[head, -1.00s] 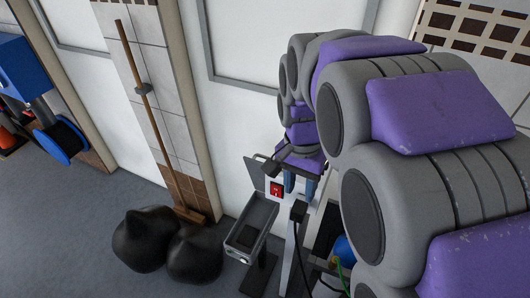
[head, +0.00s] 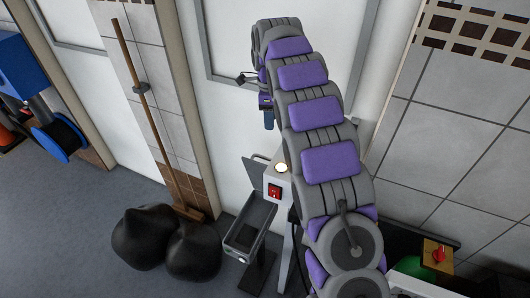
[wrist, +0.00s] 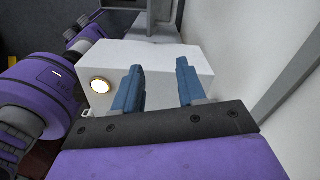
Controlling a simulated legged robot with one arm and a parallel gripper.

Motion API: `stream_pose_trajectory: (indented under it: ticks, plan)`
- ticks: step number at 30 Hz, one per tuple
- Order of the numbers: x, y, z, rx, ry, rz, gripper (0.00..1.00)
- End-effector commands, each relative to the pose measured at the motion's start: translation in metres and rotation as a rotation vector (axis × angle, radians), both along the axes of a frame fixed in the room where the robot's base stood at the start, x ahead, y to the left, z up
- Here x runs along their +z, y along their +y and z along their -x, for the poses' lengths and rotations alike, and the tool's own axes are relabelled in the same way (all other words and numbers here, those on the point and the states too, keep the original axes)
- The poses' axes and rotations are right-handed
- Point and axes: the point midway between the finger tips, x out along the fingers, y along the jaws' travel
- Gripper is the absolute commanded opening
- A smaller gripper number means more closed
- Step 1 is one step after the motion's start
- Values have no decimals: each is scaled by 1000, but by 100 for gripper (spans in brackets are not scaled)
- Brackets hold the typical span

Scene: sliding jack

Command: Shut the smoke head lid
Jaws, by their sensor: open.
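In the head view a grey open tray-like unit (head: 250,229) stands on a dark post. A flat grey panel (head: 256,172) stands raised behind it and looks like the lid; I cannot tell how it is hinged. Beside it is a white box (head: 283,181) with a red switch (head: 274,192) and a round lit lamp (head: 281,168). My gripper (head: 268,118) hangs above and behind the box, fingers downward. In the wrist view my blue fingers (wrist: 158,72) are apart with nothing between them. The white box (wrist: 165,65) and its lamp (wrist: 100,86) show beyond them.
Two black sacks (head: 166,240) lie on the floor left of the tray, and a wooden pole (head: 150,115) leans on the wall. A white wall panel is close behind my gripper. A yellow box with a red button (head: 438,254) stands at right.

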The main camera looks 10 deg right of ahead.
Motion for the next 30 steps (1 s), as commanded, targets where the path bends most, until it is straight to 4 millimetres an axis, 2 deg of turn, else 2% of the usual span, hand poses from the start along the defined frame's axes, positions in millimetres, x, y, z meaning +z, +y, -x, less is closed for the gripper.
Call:
stream_pose_trajectory:
  ticks: [3, 6, 10, 17, 30]
  plan:
    - [-14, 4, -21, -107, -10, -8, 40]
    - [-21, 6, -32, -180, -15, -15, 40]
    - [-28, 7, -41, -240, -21, -23, 40]
    - [-41, 6, -45, -266, -22, -27, 40]
    - [-123, 7, -43, -264, -20, -23, 40]
